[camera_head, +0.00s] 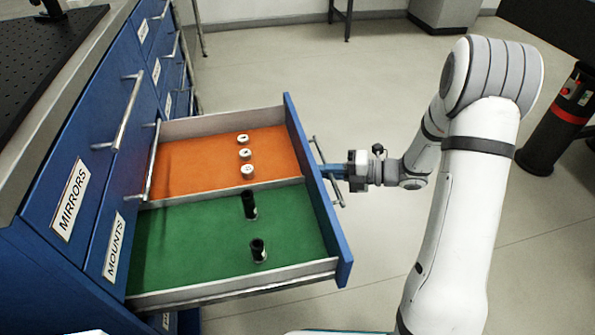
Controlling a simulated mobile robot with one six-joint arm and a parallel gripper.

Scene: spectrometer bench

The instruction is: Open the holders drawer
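A blue drawer (318,195) stands pulled far out of the cabinet. Its front faces away from the camera, so I cannot read any label on it. Inside, an orange section (190,165) holds 3 small pale round pieces, and a green section (190,235) holds two black upright cylinders. My gripper (331,170) is at the middle of the drawer's bar handle (316,147), with its blue fingers reaching across the bar. The gap between the fingers is too small to judge, so I cannot tell whether they are closed on the bar.
The blue cabinet has closed drawers labelled MIRRORS (70,198) and MOUNTS (113,247), with bar handles. A black perforated bench top (45,60) lies above them. A black post with a red band (570,110) stands at the right. The floor beyond the drawer is clear.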

